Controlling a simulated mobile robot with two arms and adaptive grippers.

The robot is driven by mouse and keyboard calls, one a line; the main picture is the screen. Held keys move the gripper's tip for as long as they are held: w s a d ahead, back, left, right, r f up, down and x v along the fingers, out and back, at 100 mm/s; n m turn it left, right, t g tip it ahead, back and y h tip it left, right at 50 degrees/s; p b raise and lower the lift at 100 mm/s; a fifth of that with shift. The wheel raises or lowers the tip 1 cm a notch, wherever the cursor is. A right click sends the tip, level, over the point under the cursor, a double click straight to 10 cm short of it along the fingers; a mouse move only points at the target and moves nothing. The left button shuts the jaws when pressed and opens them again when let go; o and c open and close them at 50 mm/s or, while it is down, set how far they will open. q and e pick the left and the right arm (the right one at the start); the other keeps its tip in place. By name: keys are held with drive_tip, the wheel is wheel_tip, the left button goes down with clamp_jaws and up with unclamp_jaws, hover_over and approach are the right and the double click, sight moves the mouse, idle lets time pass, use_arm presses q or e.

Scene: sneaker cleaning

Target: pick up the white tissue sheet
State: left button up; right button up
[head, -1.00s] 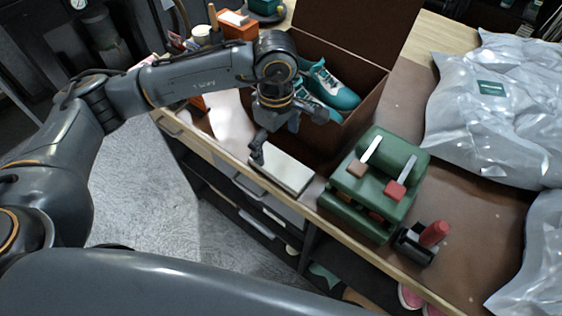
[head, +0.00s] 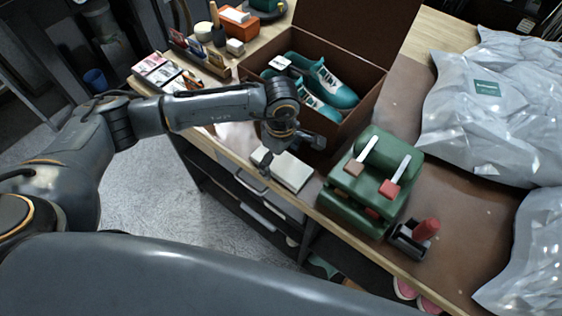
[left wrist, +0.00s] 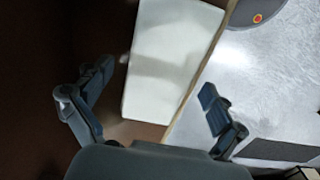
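The white tissue sheet (head: 288,173) is a flat white rectangle lying at the table's front edge, left of the green stand. In the left wrist view the sheet (left wrist: 172,60) fills the upper middle, with soft shadows across it. My left gripper (head: 290,155) is over the sheet, its fingers spread wide. In the left wrist view the open gripper (left wrist: 157,84) has one finger on each side of the sheet, with nothing between them but the sheet beyond. Whether the fingers touch it cannot be told. My right gripper is not in view.
A brown box (head: 345,98) with teal sneakers (head: 325,80) stands behind the sheet. A green stand (head: 365,190) with brushes is to its right, beside a black holder (head: 408,241). Grey plastic bags (head: 500,115) cover the right side. Small items line the back left.

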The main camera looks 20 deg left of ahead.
use_arm(q)
drive_tip(key=c, duration=0.7)
drive_tip(key=shift+r, duration=0.1)
